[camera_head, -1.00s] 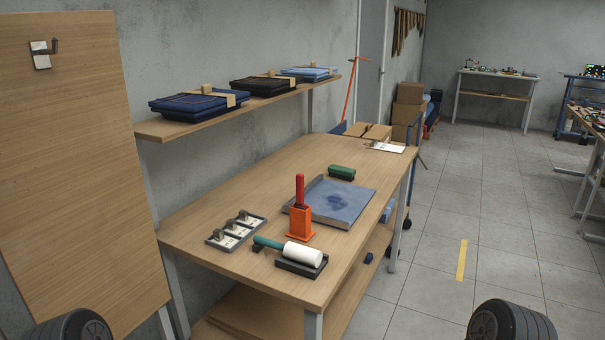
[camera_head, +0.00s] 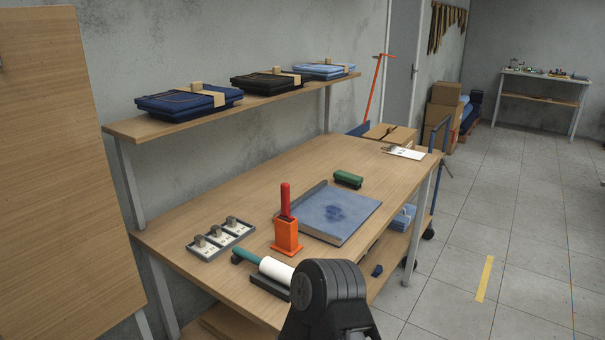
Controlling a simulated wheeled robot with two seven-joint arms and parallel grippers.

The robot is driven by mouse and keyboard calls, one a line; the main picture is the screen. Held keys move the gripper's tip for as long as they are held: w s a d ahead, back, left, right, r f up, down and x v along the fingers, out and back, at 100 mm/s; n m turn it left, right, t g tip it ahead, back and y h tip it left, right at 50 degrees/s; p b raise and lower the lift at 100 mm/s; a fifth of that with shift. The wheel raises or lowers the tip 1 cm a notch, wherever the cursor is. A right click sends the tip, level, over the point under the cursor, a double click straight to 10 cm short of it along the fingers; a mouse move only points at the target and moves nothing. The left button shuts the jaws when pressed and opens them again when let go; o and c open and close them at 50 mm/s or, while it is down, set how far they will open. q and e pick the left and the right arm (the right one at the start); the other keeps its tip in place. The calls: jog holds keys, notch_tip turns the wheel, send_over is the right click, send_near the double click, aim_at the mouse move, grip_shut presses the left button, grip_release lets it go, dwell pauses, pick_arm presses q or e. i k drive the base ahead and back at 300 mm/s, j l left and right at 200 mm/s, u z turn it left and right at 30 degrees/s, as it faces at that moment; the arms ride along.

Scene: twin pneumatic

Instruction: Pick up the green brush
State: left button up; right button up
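A black rounded part of one of my arms rises at the bottom centre of the view, in front of the bench's near edge and well short of the brush. It hides part of the paint roller's white end. No gripper fingers are visible in the head view.
A shelf (camera_head: 150,128) with folded jeans overhangs the back.

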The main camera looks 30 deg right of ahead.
aim_at(345, 179)
jog(key=l+u, duration=0.1)
jog(key=l, duration=0.35)
jog(key=k+l+u, duration=0.1)
jog(key=l, duration=0.4)
jog(key=l+u, duration=0.1)
jog(key=l, duration=0.35)
jog(key=k+l+u, duration=0.1)
jog(key=l, duration=0.35)
jog(key=k+l+u, duration=0.1)
jog(key=l, duration=0.35)
jog(key=k+l+u, duration=0.15)
jog(key=l, duration=0.3)
jog(key=k+l+u, duration=0.1)
jog(key=l, duration=0.35)
jog(key=k+l, duration=0.1)
jog(key=l, duration=0.2)
jog(key=k+l, duration=0.1)
jog(key=l, duration=0.25)
